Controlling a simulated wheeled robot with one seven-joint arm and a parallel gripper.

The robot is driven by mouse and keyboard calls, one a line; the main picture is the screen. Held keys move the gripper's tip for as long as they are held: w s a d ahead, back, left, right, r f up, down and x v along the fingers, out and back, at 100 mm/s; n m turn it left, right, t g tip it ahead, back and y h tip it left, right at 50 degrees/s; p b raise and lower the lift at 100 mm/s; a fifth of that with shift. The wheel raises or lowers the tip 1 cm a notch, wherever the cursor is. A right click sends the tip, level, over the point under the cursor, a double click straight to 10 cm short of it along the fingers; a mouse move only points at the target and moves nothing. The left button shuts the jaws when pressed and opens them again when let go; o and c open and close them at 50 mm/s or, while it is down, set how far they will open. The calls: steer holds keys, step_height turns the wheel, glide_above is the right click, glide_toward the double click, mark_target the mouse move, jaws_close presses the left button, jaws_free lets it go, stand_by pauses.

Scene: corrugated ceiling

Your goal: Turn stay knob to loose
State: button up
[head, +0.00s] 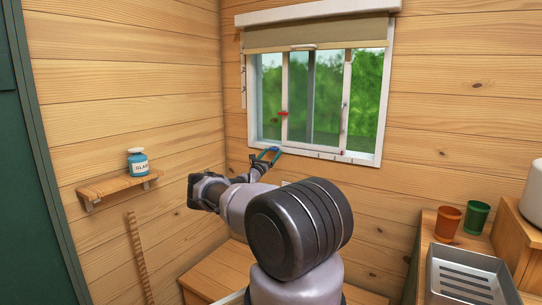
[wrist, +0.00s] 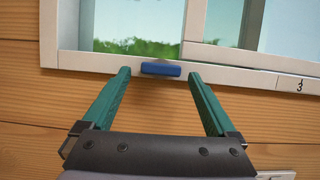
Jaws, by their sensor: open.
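A window (head: 378,100) with a white frame is in the back wall. A small blue piece (wrist: 160,69) is on its lower frame; in the wrist view it looks like a short bar lying lengthwise along the frame. A small red piece (head: 282,113) is on a window upright; I cannot tell which of the two is the stay knob. My gripper (wrist: 159,75) is open, its teal fingertips on either side of the blue piece with a gap at each side. In the head view, my gripper (head: 265,155) is at the window's lower left. No loose marking is readable.
A "3" mark (wrist: 299,86) is on the lower frame, right of the blue piece. A blue jar (head: 138,162) stands on a wall shelf (head: 118,186) at left. Orange (head: 447,222) and green (head: 476,216) cups and a metal tray (head: 466,270) are on the right counter.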

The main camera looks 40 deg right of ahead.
steer(key=shift+a, duration=0.1)
steer(key=v, duration=1)
steer(key=shift+a+f, duration=0.2)
steer(key=shift+a, duration=0.05)
steer(key=shift+s, duration=0.15)
